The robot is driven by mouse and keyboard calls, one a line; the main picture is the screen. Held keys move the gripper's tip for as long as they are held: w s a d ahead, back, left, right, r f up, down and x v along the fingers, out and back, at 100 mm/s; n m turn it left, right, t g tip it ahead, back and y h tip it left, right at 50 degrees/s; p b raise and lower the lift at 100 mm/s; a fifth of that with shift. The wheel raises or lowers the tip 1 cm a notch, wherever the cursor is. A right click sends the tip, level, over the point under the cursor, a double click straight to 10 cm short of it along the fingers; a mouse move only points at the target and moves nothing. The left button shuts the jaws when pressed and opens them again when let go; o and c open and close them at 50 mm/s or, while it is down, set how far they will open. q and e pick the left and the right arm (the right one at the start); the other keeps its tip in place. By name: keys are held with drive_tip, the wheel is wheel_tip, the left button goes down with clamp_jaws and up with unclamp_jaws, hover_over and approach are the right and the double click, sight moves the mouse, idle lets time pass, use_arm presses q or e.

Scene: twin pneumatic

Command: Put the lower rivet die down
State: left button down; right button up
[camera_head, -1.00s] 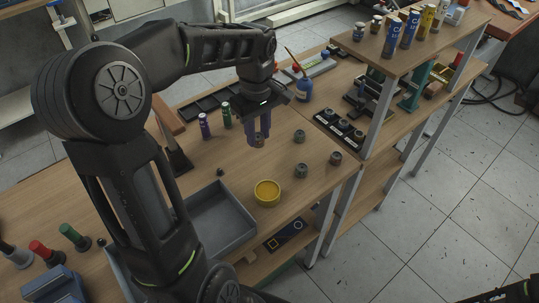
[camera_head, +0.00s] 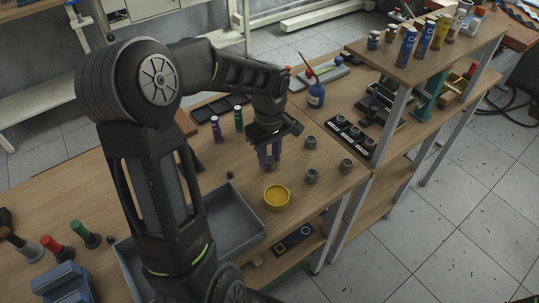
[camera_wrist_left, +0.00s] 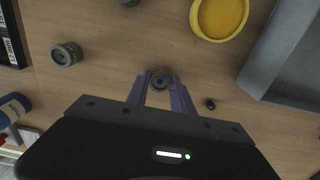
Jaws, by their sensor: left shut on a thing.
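My left gripper (camera_head: 269,163) points down over the wooden table, behind the yellow bowl. Its purple-grey fingers are shut on a small dark round piece with a central hole, taken as the lower rivet die (camera_wrist_left: 161,79), which shows at the fingertips in the left wrist view. In the head view the fingers mostly hide it. The fingertips are at or close to the tabletop; I cannot tell whether the die touches it. Similar grey-green round pieces stand to the right on the table (camera_head: 310,142), (camera_head: 312,176), (camera_head: 346,165). My right gripper is not in view.
The yellow bowl (camera_head: 276,197) stands in front of the gripper, with a grey tray (camera_head: 240,218) to its left. A small black knob (camera_head: 230,174) lies left of the gripper. Bare wood surrounds the fingertips.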

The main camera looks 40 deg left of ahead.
sight(269, 160)
use_arm(q)
drive_tip(key=shift+f, duration=0.2)
drive_tip(key=c, duration=1.1)
unclamp_jaws()
drive_tip(key=shift+r, duration=0.2)
wheel_tip(269, 160, up, 12)
